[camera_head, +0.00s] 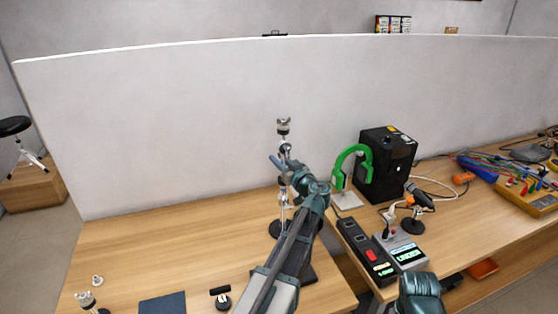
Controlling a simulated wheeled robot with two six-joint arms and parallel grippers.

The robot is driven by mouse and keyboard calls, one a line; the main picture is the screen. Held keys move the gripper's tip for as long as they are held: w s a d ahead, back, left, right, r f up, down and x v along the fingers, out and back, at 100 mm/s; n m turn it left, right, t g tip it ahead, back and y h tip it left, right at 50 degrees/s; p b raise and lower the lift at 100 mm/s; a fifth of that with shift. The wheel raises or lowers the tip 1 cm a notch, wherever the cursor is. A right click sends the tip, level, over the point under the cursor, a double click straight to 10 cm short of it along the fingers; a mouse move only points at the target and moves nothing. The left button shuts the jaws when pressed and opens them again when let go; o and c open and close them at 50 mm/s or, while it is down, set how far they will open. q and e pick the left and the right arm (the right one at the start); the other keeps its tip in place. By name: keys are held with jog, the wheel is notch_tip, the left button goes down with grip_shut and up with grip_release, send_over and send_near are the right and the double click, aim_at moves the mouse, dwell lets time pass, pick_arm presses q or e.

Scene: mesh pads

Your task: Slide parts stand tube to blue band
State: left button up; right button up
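A slim upright stand with a silver-topped tube (284,126) rises in the middle of the head view. Its dark round base (280,229) is on the wooden table, partly behind my arm. My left gripper (285,165) is at the stand's upper part, overlapping the pole just below the silver top. The arm hides much of the pole, and I cannot tell whether the fingers close on it. I cannot make out a blue band. A dark teal part of my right arm shows at the bottom right; its fingers are not visible.
A dark mat (162,304), a small black-handled item (221,297) and small metal fittings (97,280) lie at the front left. The left table area is mostly clear.

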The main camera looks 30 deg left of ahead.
pick_arm(q)
grip_shut()
dwell(1.0)
